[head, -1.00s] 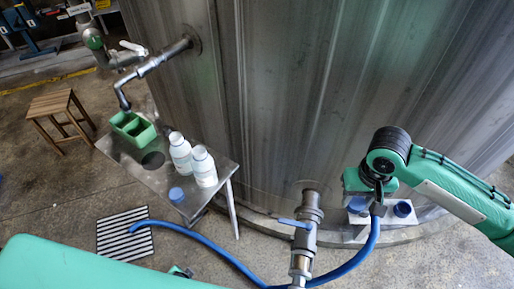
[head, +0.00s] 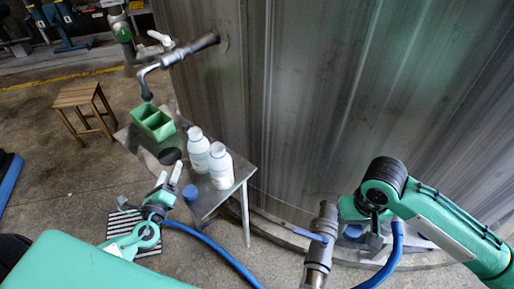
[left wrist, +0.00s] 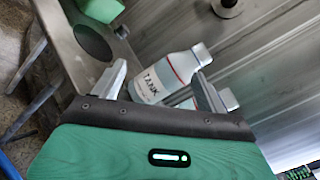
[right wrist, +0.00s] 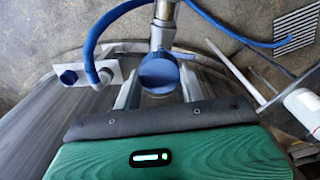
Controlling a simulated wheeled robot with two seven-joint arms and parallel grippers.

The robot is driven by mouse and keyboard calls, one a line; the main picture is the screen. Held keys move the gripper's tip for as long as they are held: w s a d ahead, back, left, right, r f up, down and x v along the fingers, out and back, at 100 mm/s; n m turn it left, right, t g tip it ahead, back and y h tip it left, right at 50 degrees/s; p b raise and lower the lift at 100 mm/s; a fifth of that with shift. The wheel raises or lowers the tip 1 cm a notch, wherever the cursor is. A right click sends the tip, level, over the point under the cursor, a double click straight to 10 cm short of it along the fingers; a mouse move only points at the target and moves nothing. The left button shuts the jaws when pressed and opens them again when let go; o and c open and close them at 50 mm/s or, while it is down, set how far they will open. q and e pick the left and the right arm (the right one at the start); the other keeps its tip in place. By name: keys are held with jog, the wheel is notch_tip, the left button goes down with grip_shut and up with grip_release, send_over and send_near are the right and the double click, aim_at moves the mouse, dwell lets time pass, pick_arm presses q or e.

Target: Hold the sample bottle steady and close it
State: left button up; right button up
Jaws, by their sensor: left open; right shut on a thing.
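Two white sample bottles stand on the metal side table: a left one (head: 198,150) and a right one (head: 221,166). The left wrist view shows a bottle labelled "TANK" (left wrist: 165,78), its top white with no blue cap on it. My left gripper (head: 165,187) is open, in front of the table and apart from the bottles; the TANK bottle lies beyond its fingers. My right gripper (head: 374,238) is far to the right. In the right wrist view it is shut on a round blue cap (right wrist: 157,71). Another blue cap (head: 190,193) is at the table's front corner.
A green two-part bin (head: 153,122) stands at the table's far end under a pipe outlet (head: 147,90). A valve pipe with a blue lever (head: 309,235) rises between my grippers. A blue hose (head: 215,252) runs low across the floor. The steel tank wall (head: 310,100) closes the back.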

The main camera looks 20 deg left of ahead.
aim_at(192, 156)
jog(key=shift+f, duration=0.15)
jog(key=shift+a, duration=0.1)
pick_arm(q)
jog(key=m+h, duration=0.2)
jog(key=m, duration=0.2)
jog(key=w+m+h, duration=0.1)
jog(key=m+h, duration=0.2)
jog(key=m, duration=0.2)
jog(key=d+f+m+g+h, duration=0.1)
jog(key=m+h, duration=0.1)
jog(key=m, duration=0.2)
jog(key=shift+w+m+h, duration=0.25)
jog(key=shift+m+h, duration=0.15)
jog(key=p+x, duration=0.1)
jog(key=x, duration=0.4)
jog(key=shift+w+r, duration=0.1)
jog(key=shift+w, duration=0.25)
pick_arm(e)
jog(key=shift+r, duration=0.55)
pick_arm(q)
jog(key=shift+w+d, duration=0.2)
jog(key=shift+w, duration=0.4)
pick_arm(e)
jog(key=shift+r, duration=0.1)
